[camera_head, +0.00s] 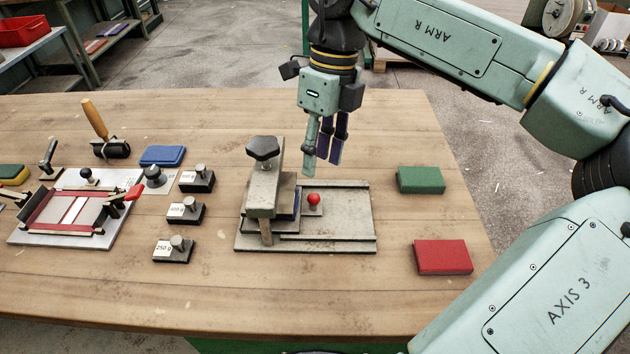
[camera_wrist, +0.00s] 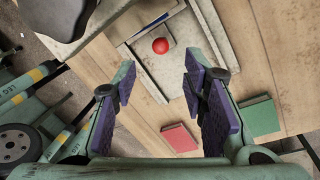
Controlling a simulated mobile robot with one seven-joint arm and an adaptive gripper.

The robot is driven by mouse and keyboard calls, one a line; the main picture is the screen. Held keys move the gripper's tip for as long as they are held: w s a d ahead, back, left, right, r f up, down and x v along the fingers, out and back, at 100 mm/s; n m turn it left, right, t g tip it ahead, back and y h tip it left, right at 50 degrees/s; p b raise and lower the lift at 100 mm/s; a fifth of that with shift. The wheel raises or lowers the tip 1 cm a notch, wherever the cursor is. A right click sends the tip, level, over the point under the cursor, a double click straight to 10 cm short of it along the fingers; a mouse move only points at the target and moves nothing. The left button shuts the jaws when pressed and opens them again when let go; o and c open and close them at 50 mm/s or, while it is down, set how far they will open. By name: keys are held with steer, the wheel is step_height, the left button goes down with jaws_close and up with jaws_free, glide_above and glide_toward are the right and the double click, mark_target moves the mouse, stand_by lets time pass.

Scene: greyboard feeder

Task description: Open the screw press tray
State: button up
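The screw press (camera_head: 262,185) stands mid-table, a grey frame with a black star knob on top. Its tray (camera_head: 312,205) sits partly under the frame, on a grey base plate (camera_head: 350,222) with rails. A red ball knob (camera_head: 313,198) stands on the tray's right end; it also shows in the wrist view (camera_wrist: 160,46). My gripper (camera_head: 323,165) points down above the base plate, behind and above the red knob, apart from it. In the wrist view my gripper (camera_wrist: 160,88) is open, with nothing between its purple-padded fingers.
A green block (camera_head: 421,180) and a red block (camera_head: 443,257) lie right of the press. Several labelled weights (camera_head: 186,211) stand to its left, with a blue block (camera_head: 162,156) behind them. The base plate right of the red knob is bare.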

mark_target(315, 194)
steer(key=f, duration=0.5)
steer(key=s+a+f+p, duration=0.1)
steer(key=f, duration=0.1)
steer(key=shift+f, duration=0.3)
steer(key=shift+c, duration=0.3)
jaws_close()
steer(key=shift+d, duration=0.1)
